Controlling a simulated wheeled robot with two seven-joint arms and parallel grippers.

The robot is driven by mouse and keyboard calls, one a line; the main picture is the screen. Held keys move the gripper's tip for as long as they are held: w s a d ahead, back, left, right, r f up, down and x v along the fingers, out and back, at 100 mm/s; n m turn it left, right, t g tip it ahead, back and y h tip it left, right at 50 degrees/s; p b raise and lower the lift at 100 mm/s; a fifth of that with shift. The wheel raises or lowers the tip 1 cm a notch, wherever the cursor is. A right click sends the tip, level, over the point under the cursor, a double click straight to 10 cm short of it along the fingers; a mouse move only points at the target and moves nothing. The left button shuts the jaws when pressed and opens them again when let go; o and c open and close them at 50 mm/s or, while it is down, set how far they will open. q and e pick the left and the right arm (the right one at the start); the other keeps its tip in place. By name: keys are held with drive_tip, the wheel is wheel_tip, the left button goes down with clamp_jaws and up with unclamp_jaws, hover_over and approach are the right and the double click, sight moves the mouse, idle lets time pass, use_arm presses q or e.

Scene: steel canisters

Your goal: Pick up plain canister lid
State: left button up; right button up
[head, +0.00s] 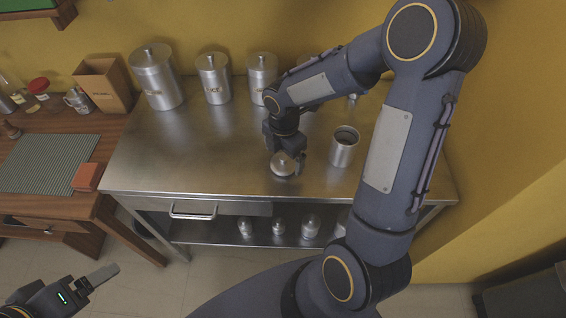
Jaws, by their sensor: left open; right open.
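The plain canister lid (281,167) is a small round steel disc with a knob, lying on the steel table near its front edge. My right gripper (287,157) reaches down over the lid with its jaws open. Its fingers are at the lid's knob and hide part of it; I cannot tell whether they touch it. An open steel canister (343,151) without a lid stands upright just to the right. My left gripper (97,281) is open and empty at the bottom left, away from the table.
Several lidded steel canisters (214,80) line the back of the steel table (160,150). My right arm hides part of that row. Small metal containers (278,227) stand on the shelf below. A wooden desk (92,125) adjoins on the left. The table's left half is clear.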

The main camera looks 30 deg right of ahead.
drive_tip(key=shift+f, duration=0.8)
drive_tip(key=c, duration=1.1)
drive_tip(key=shift+r, duration=0.15)
